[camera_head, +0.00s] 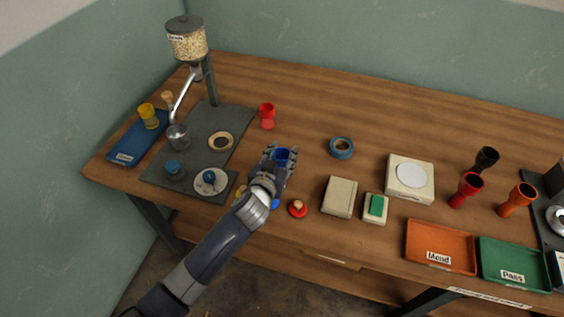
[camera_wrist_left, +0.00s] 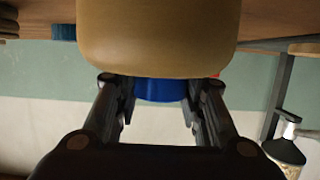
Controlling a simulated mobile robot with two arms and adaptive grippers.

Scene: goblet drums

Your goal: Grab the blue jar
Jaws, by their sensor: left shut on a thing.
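The blue jar (camera_head: 281,155) is a small dark-blue cup near the middle of the table. My left gripper (camera_head: 280,158) is shut on it, with the fingers on both sides. In the left wrist view the blue jar (camera_wrist_left: 161,89) shows as a blue band between the two dark fingers (camera_wrist_left: 160,105). A large tan rounded surface (camera_wrist_left: 158,35) hides the rest there; I cannot tell what it belongs to. Whether the jar touches the table is hidden. My right gripper is not in view.
A red cup (camera_head: 267,115) stands behind left, and a blue ring (camera_head: 341,148) lies to the right. A red knobbed piece (camera_head: 298,208) and a beige block (camera_head: 339,197) are nearer the front edge. Left is a grey mat (camera_head: 190,149) with a grain dispenser (camera_head: 187,42). The table's back middle is clear.

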